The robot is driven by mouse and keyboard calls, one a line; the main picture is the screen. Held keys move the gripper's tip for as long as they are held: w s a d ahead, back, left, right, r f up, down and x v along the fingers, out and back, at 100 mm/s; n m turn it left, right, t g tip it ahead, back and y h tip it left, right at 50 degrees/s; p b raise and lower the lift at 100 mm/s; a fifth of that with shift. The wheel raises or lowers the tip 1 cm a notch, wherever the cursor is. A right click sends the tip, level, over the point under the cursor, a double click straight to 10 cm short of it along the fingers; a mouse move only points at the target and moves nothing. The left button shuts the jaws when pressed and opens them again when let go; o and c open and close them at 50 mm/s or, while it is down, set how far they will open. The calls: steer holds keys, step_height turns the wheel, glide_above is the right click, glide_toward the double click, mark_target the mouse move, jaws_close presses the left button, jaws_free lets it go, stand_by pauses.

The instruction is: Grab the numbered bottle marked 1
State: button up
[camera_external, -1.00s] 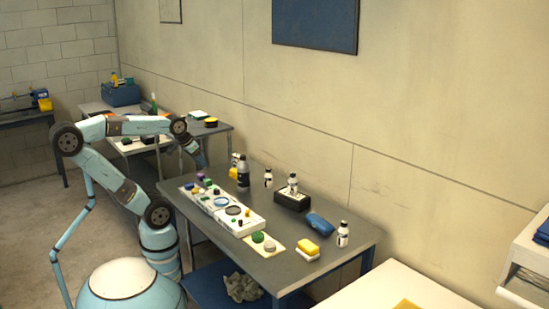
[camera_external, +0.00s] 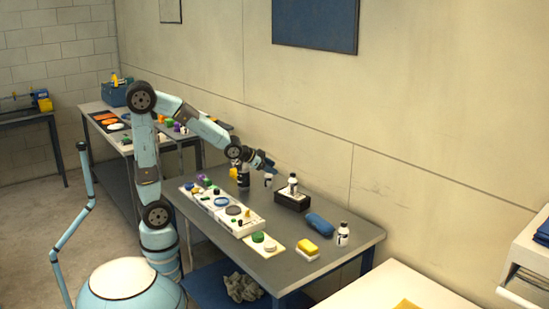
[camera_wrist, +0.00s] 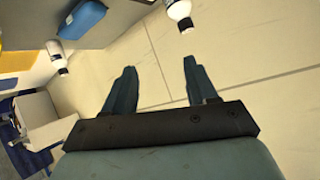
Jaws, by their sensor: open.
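Several small white bottles with black caps are on the grey table. One bottle (camera_external: 292,185) stands on a black box (camera_external: 300,202). Another bottle (camera_external: 268,181) stands to its left, just below my gripper in the picture. A third bottle (camera_external: 342,235) stands near the right end. I cannot read the number on any of them. My gripper (camera_external: 271,165) is open and empty above the back of the table. In the wrist view its fingers (camera_wrist: 159,66) are spread toward the wall. One bottle (camera_wrist: 180,11) is cut off at the top edge and another (camera_wrist: 57,54) is at the left.
A darker bottle (camera_external: 243,183) stands partly behind my arm. A blue case (camera_external: 320,224), a yellow sponge (camera_external: 308,246) and a white tray (camera_external: 222,208) of small pots share the table (camera_external: 350,258). The wall (camera_external: 320,140) is close behind.

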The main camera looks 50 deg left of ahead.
steer(key=w+d+f+m+h, duration=0.2)
steer(key=w+d+f+h, duration=0.15)
steer(key=d, duration=0.45)
steer(key=m+g+h, duration=0.2)
steer(key=m+h, duration=0.1)
steer(key=h, duration=0.6)
glide_toward(345, 222)
steer(key=shift+y, duration=0.25)
steer(key=x, duration=0.9)
steer(key=shift+w+d+f, duration=0.25)
steer(key=shift+d, duration=0.05)
jaws_close()
